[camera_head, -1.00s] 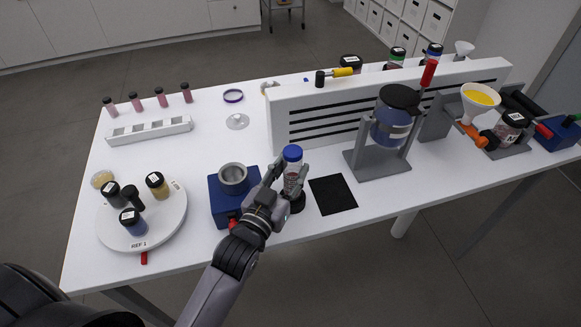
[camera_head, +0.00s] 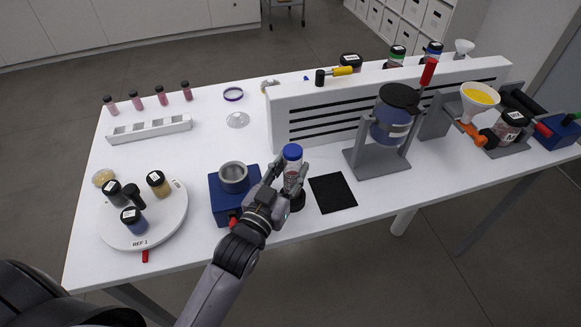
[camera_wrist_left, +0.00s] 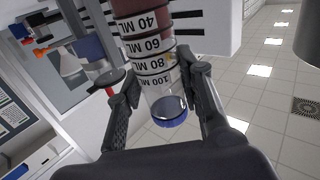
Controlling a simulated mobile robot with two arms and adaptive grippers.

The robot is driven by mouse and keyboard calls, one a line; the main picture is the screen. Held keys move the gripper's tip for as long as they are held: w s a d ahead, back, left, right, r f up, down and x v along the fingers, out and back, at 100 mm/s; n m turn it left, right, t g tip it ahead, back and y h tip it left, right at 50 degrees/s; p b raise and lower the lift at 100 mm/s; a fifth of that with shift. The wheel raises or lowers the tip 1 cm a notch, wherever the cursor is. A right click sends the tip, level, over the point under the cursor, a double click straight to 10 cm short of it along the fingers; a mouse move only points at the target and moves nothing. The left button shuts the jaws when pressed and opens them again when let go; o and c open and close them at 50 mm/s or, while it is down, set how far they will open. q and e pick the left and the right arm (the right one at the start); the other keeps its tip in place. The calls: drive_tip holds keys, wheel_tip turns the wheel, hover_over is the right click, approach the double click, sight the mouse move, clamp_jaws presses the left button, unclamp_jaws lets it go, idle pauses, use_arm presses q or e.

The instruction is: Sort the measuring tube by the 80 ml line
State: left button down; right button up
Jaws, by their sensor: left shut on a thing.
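The measuring tube (camera_head: 291,179), clear with a blue cap (camera_head: 292,152), is upright near the table's front edge. My left gripper (camera_wrist_left: 163,85) is shut around its upper part, just below the cap. In the left wrist view the tube (camera_wrist_left: 148,47) shows black lines marked 40, 60, 80 and 100 ML. Dark red contents fill the 40 and 60 bands; the tube is clear near the cap. The top of the contents looks close to the 80 line, but I cannot tell which side. Its foot is at a dark round base, partly hidden. My right gripper is not in view.
A blue block with a metal cup (camera_head: 233,178) stands close left of the tube. A black mat (camera_head: 333,194) lies to its right. A white slotted panel (camera_head: 390,105) stands behind. A round white REF 1 plate (camera_head: 166,226) holds several jars. A white rack (camera_head: 150,130) is farther back.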

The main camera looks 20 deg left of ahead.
sight(291, 153)
use_arm(q)
drive_tip(key=shift+p, duration=0.55)
idle(0.8)
drive_tip(key=shift+f+b, duration=1.05)
drive_tip(key=shift+f, duration=0.7)
drive_tip(key=c, duration=1)
unclamp_jaws()
drive_tip(key=shift+c, duration=0.2)
wheel_tip(291, 153, up, 10)
